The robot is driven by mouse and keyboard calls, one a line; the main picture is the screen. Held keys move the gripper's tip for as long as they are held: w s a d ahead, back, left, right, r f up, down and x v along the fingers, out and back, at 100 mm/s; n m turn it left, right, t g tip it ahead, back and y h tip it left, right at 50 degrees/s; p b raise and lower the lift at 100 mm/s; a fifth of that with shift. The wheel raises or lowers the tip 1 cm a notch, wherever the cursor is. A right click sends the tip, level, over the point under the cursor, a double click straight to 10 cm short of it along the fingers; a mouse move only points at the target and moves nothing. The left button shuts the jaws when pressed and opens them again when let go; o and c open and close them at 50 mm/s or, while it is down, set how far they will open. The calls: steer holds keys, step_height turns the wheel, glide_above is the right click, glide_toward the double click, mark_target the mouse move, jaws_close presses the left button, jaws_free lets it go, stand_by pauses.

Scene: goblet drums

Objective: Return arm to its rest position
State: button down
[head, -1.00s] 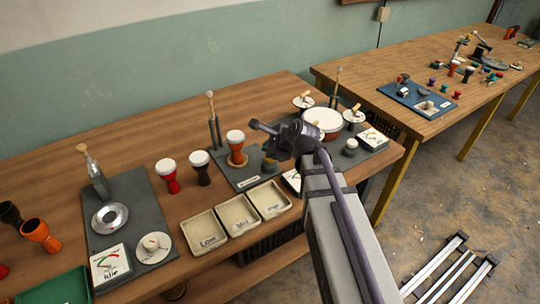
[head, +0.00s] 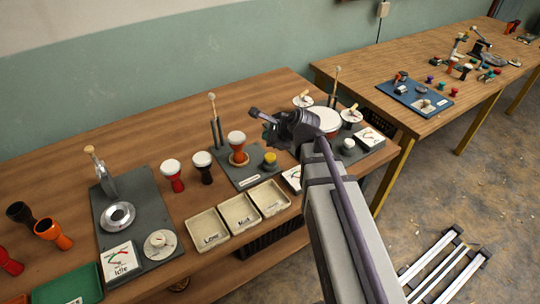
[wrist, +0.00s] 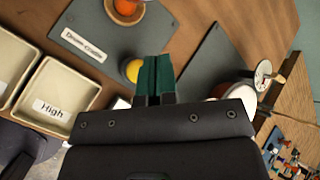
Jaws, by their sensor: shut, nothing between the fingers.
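My gripper is shut and empty; its green fingers (wrist: 154,78) show pressed together in the wrist view. In the head view my arm rises from the lower right, and its wrist end hangs over the right part of the near bench (head: 130,130). The fingers are hidden behind my wrist in that view. Below the gripper are a grey mat with a "Drum cradle" label (wrist: 84,44) and a yellow-topped knob (wrist: 133,70). The knob also shows left of my wrist in the head view (head: 270,158).
An orange goblet drum (head: 237,143) stands on the cradle mat. Red (head: 172,174) and dark (head: 203,167) drums stand left of it. Three labelled trays, including one marked Low (head: 209,228), line the front edge. A large white-topped drum (head: 325,118) is close behind my wrist.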

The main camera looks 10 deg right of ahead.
stand_by(0.3)
steer(key=shift+s+f+n+g, duration=0.2)
steer(key=shift+s+n+g, duration=0.1)
steer(key=shift+n, duration=0.7)
steer(key=s+f+n+g, duration=0.1)
steer(key=s+n, duration=0.2)
steer(key=n, duration=0.1)
steer(key=s+f+n+g+h, duration=0.1)
steer(key=s+n+g, duration=0.1)
steer(key=s+n, duration=0.1)
steer(key=s+f+n+g+h+p, duration=0.1)
steer(key=s+n, duration=0.2)
steer(key=n, duration=0.2)
steer(key=shift+s+d+n+g, duration=0.1)
steer(key=shift+d+n+g, duration=0.3)
steer(key=s+n+g+h+p, duration=0.1)
steer(key=s+n+g+h, duration=0.1)
steer(key=s+n, duration=0.4)
steer(key=shift+s+a+r+g+h+p, duration=0.2)
steer(key=shift+s+r+g+h+p, duration=0.15)
steer(key=shift+s, duration=0.2)
